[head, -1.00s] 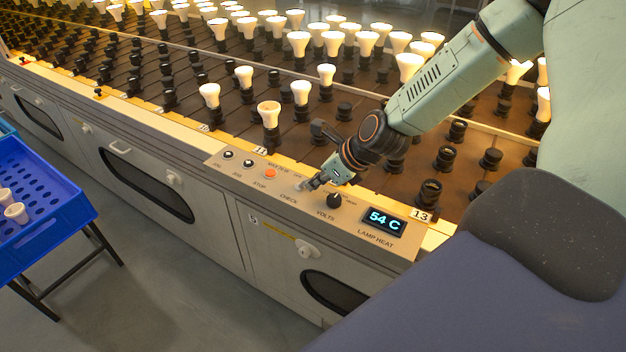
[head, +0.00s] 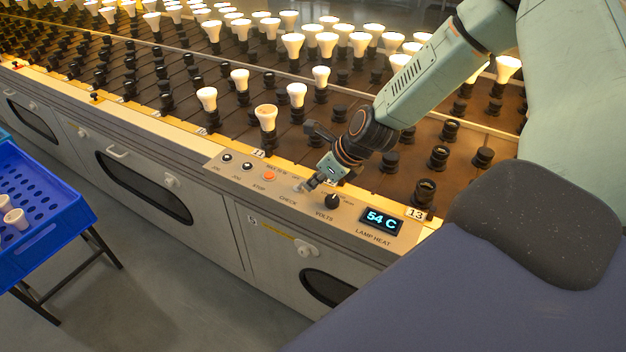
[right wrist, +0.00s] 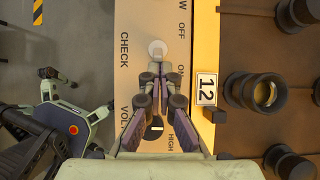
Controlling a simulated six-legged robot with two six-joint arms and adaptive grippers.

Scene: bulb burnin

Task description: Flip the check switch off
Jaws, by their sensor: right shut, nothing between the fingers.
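The check switch (right wrist: 157,48) shows in the right wrist view as a pale round knob on the beige control panel (right wrist: 137,20), beside the CHECK label and between the OFF and ON marks. I cannot tell which way its lever leans. My right gripper (head: 308,186) is shut and empty, low over the panel by the CHECK label. In the right wrist view its fingertips (right wrist: 157,68) point at the switch, just on its ON side; I cannot tell if they touch. In the head view the fingertips largely hide the switch. My left gripper is not in view.
The black VOLTS knob (head: 332,201) is close beside the right gripper, with the 54 C display (head: 381,220) further right. An orange STOP button (head: 270,176) is to the left. Sockets and lit bulbs (head: 267,114) stand behind; a blue crate (head: 70,222) is at left.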

